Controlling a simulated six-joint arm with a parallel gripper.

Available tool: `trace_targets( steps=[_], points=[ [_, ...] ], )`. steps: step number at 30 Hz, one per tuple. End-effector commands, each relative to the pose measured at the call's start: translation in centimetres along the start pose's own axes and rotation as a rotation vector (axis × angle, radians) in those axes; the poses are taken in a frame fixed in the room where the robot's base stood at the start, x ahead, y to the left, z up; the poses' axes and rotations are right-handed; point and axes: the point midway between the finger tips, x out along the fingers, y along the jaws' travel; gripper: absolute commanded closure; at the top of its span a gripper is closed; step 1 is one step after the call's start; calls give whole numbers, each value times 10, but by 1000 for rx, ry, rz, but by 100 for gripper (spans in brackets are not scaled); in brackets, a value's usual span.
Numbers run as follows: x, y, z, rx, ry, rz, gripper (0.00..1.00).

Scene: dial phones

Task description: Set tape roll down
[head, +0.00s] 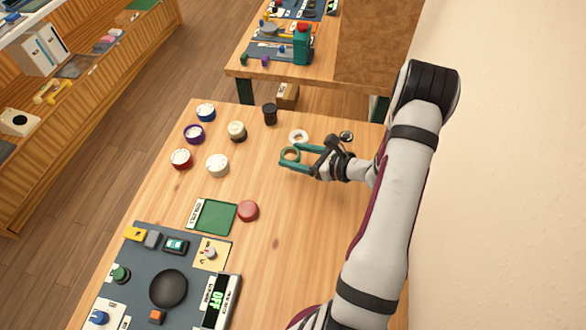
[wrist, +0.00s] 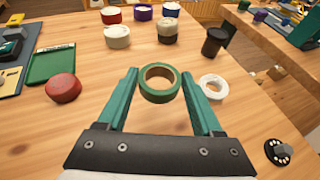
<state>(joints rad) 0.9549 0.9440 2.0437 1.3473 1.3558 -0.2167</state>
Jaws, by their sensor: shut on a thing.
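A green tape roll (wrist: 160,95) with a tan inner core is between the two teal fingers of my gripper (wrist: 160,80) in the wrist view. My gripper is shut on it, with a finger on each side near the tips. In the head view the tape roll (head: 284,154) shows at the ends of the fingers of my gripper (head: 292,157), over the right part of the wooden table (head: 270,255). The roll lies roughly flat. I cannot tell whether its underside touches the table.
A white ring (head: 298,136) lies close by the roll, and a black dial (head: 346,136) is to its right. A red disc (head: 248,211) and green tray (head: 222,216) are lower left. Several round containers and a black cup (head: 270,114) stand further back. Bare wood surrounds my gripper.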

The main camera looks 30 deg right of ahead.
Motion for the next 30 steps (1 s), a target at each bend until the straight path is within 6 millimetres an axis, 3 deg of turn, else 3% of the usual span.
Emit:
trace_targets(
  steps=[8, 19, 20, 24, 30],
  points=[
    [21, 1, -49, 0, 0, 0, 86],
    [23, 1, -54, -1, 0, -1, 86],
    [23, 0, -54, -2, 0, -1, 29],
    [23, 0, -54, -2, 0, -1, 4],
    [23, 0, -54, -2, 0, -1, 3]
  ],
)
